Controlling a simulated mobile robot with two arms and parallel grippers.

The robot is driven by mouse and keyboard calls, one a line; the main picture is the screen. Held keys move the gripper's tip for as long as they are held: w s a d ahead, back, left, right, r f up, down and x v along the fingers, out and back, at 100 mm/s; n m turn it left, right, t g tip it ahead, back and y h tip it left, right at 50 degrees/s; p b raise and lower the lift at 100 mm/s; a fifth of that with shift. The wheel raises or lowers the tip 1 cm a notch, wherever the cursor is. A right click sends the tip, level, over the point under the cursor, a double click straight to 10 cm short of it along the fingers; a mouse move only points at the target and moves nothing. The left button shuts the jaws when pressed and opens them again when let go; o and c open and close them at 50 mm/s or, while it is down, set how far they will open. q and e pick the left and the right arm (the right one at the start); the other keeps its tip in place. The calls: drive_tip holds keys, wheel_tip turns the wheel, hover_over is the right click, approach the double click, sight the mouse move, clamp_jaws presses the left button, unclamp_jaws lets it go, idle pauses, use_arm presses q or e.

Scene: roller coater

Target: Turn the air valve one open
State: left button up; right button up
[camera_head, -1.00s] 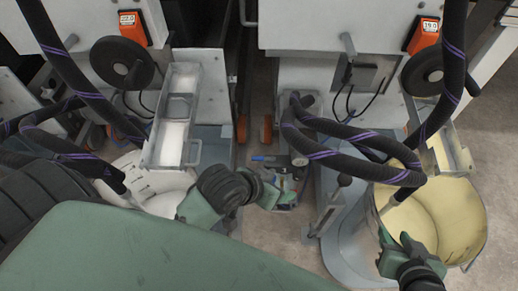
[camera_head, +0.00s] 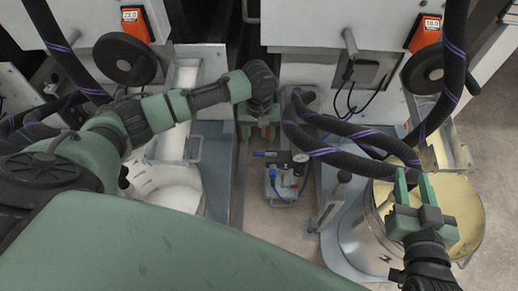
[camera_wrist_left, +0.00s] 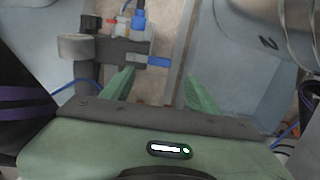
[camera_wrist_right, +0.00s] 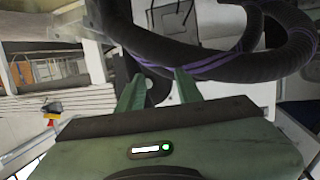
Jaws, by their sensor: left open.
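A small air unit (camera_head: 281,184) sits low between the two machines in the head view, with a round gauge and a blue lever (camera_head: 264,154) sticking out to its left. I take this lever to be the air valve handle. In the left wrist view the blue lever (camera_wrist_left: 158,62) points right from the dark valve body (camera_wrist_left: 118,54). My left gripper (camera_head: 260,136) is open and empty, just beyond the lever in the head view. In the left wrist view the lever shows between its fingers, apart from them. My right gripper (camera_head: 413,180) is open and empty over the right bucket.
Thick black hoses with purple stripes (camera_head: 340,140) hang right of the air unit, and also cross the right wrist view (camera_wrist_right: 200,55). A bucket (camera_head: 455,205) stands at right, another (camera_head: 165,185) at left. A grey post with a black knob (camera_head: 330,200) stands right of the unit.

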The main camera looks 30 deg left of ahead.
sight(259, 153)
use_arm(q)
wheel_tip(259, 153, down, 4)
drive_tip(key=shift+b, duration=0.9)
wheel_tip(259, 153, down, 3)
drive_tip(key=shift+d+f+b, duration=0.1)
drive_tip(key=shift+b, duration=0.6)
drive_tip(key=shift+f, duration=0.2)
use_arm(e)
wheel_tip(259, 153, up, 15)
drive_tip(key=s+a+t+y, duration=0.1)
drive_tip(key=s+t+y, duration=0.1)
drive_tip(key=t, duration=0.7)
drive_tip(key=shift+s+a+y, duration=0.15)
drive_tip(key=shift+a+y, duration=0.1)
drive_tip(key=shift+y, duration=0.15)
drive_tip(key=shift+f, duration=0.1)
use_arm(q)
clamp_jaws()
